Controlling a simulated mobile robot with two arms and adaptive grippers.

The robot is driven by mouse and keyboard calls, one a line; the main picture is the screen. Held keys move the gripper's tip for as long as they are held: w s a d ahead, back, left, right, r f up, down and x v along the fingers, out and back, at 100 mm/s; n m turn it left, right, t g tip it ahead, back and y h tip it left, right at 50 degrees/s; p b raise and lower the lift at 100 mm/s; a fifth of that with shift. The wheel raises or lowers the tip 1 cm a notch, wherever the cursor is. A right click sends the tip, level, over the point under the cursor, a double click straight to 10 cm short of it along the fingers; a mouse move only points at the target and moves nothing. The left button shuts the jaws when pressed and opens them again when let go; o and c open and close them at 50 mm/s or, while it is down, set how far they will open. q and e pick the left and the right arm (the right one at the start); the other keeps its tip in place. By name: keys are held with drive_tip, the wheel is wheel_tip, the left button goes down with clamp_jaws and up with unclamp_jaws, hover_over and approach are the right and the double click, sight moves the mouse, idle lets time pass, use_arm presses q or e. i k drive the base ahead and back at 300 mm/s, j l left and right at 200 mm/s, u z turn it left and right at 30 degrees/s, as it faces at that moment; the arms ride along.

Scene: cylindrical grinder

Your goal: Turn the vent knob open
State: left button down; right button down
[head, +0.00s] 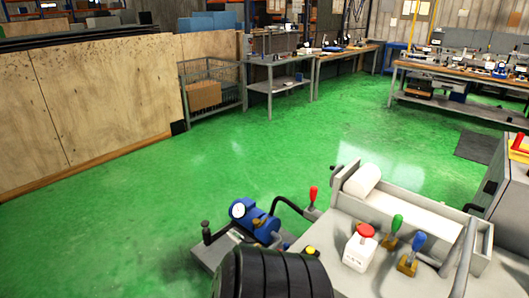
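No part is clearly marked as the vent knob, and I cannot tell which one it is. On the grey machine (345,283) at the lower right stand a red-handled lever (313,194), a green-handled lever (396,223) and a blue-handled lever (418,243). A small blue unit (262,228) with a white round face sits left of the machine, with a dark upright knob (205,227) at its left end. A small yellow knob (310,250) shows behind a black ribbed cylinder. Neither of my grippers is in view.
The black ribbed cylinder (275,275) blocks the view at the bottom. Workbenches (460,76), a wire cage (212,88) and wooden panels (95,105) stand behind. The green floor (220,165) between is clear.

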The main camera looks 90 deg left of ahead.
sight(256, 222)
drive_tip(key=u, duration=2.85)
drive_tip(key=i+j, duration=0.75)
drive_tip(key=i+j+z, duration=0.1)
drive_tip(key=i+j, duration=0.65)
drive_tip(key=j, duration=0.2)
